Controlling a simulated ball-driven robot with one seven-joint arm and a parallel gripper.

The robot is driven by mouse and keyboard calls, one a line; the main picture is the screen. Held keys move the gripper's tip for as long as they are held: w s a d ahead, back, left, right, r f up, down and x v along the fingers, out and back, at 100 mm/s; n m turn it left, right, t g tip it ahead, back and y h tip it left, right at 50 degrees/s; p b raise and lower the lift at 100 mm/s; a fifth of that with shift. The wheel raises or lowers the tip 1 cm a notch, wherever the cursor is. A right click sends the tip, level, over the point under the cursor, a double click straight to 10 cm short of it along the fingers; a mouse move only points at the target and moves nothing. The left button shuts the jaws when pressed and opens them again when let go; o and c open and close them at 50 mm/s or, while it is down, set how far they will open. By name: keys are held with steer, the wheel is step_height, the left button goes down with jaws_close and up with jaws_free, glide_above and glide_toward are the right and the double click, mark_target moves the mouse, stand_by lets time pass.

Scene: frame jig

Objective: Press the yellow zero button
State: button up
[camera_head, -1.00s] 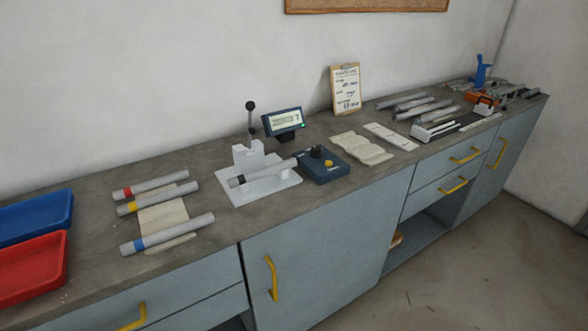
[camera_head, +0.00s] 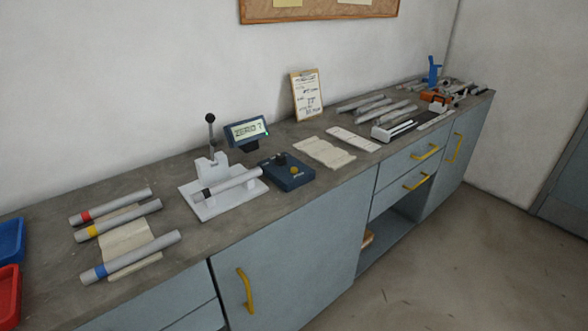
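The yellow zero button (camera_head: 294,170) sits on the top of a dark blue control box (camera_head: 287,179) on the grey workbench. A black knob (camera_head: 281,159) stands on the same box, behind and left of the button. Behind the box, a small display (camera_head: 246,131) reads "ZERO ?" and has a green light at its right edge. Left of the box, a white jig (camera_head: 208,205) with a black-knobbed lever holds a grey tube (camera_head: 237,181) with a dark band. My gripper is not in view.
Tubes with red, yellow and blue bands (camera_head: 130,255) lie at the left on cloth, near blue and red trays (camera_head: 9,241). Right of the box lie a cloth (camera_head: 325,151), a white strip and more tubes. A clipboard (camera_head: 307,95) leans on the wall. Open floor (camera_head: 440,270) lies in front.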

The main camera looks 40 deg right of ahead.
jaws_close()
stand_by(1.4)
